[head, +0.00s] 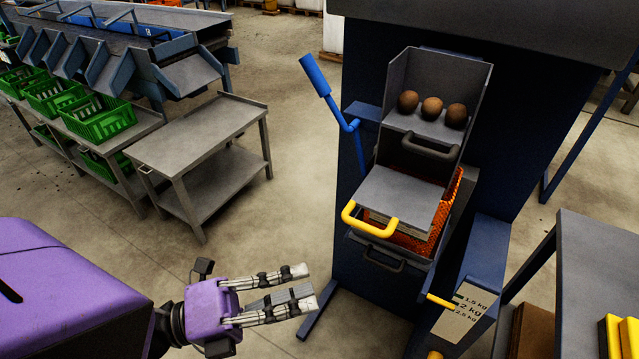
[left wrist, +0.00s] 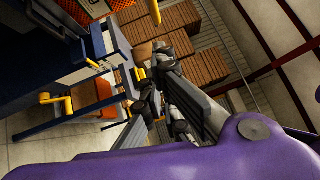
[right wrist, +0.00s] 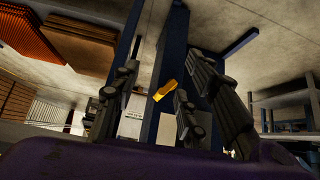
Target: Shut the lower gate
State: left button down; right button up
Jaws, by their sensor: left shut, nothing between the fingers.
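The potato grader (head: 345,215) is a dark blue frame with a grey chute. A grey plate (head: 400,195) with a yellow handle (head: 370,220), which looks like the lower gate, sticks out toward me over an orange mesh bag (head: 425,240). Above it, three potatoes (head: 432,106) rest in the chute's upper part behind a dark handle (head: 430,148). My left gripper (head: 308,286) is shut and empty, in front of and left of the yellow handle, apart from it. Its fingers also show in the left wrist view (left wrist: 148,80). My right gripper (right wrist: 165,65) appears open, only in its wrist view.
A blue lever (head: 315,75) rises left of the chute. A small yellow pointer (head: 440,300) sits by a weight scale (head: 468,310) at lower right. A grey table (head: 590,245) stands right, a steel bench (head: 200,130) and green crates (head: 97,118) left. Floor between is free.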

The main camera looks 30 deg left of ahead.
aim_at(380, 203)
pick_arm(q)
jog(key=w+d+r+p, duration=0.1)
jog(key=w+d+p, duration=0.2)
jog(key=w+d, duration=0.2)
jog(key=shift+w+r, duration=0.25)
jog(key=shift+w, duration=1.6)
pick_arm(e)
jog(key=shift+w+r, duration=0.2)
jog(key=shift+r, duration=0.6)
jog(key=shift+w+r, duration=0.15)
jog(key=shift+r, duration=0.65)
jog(key=shift+w+r, duration=0.1)
jog(key=shift+w, duration=0.05)
pick_arm(q)
jog(key=w, duration=1.1)
jog(key=shift+w+d, duration=0.15)
jog(key=shift+w, duration=0.45)
jog(key=shift+r, duration=0.1)
pick_arm(e)
jog(key=shift+a+r, duration=0.1)
jog(key=shift+r, duration=0.15)
